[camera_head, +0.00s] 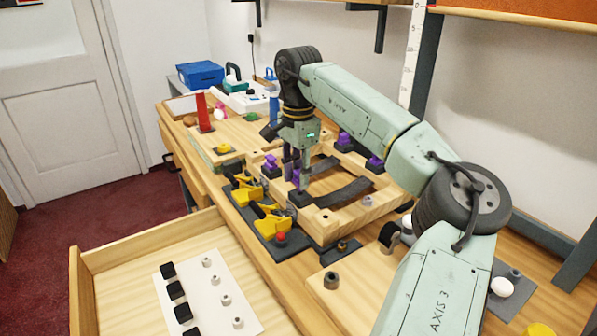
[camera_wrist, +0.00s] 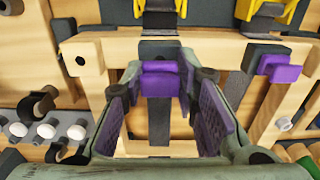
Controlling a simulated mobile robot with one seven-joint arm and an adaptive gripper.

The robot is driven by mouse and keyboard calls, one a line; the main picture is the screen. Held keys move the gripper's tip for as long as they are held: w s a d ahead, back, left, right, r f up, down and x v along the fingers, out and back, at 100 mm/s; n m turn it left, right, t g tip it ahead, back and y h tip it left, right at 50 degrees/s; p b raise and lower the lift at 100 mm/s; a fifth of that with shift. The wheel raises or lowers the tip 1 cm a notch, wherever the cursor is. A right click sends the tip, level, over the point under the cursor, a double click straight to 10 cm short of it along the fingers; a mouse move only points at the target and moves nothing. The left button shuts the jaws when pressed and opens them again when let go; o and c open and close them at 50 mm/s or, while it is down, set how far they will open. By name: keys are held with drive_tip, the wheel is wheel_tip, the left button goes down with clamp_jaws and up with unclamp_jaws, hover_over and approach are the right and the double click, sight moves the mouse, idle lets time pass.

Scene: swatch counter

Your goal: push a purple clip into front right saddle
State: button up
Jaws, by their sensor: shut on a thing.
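My gripper (camera_head: 298,172) points down over the front rail of the wooden frame (camera_head: 365,210). It is shut on a purple clip (camera_wrist: 160,79), which sits between the fingertips in the wrist view. The dark front right saddle (camera_wrist: 159,49) shows just beyond the clip on the rail. It also appears below the gripper in the head view (camera_head: 300,198). The clip is at or just above this saddle; I cannot tell whether they touch, as the fingers hide the contact. Another purple clip (camera_wrist: 280,70) sits on the front left saddle (camera_head: 270,165).
More purple clips (camera_head: 375,161) sit at the back of the frame. Yellow toggle clamps (camera_head: 270,224) stand along its front edge, close to my gripper. An open drawer (camera_head: 120,270) with black and grey pieces is at the front left. A red post (camera_head: 203,112) stands behind left.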

drive_tip(key=shift+f, duration=1.4)
idle(2.0)
drive_tip(key=o, duration=0.9)
drive_tip(key=shift+c, duration=0.2)
drive_tip(key=o, duration=0.3)
drive_tip(key=shift+r, duration=0.1)
drive_tip(key=shift+r, duration=2.95)
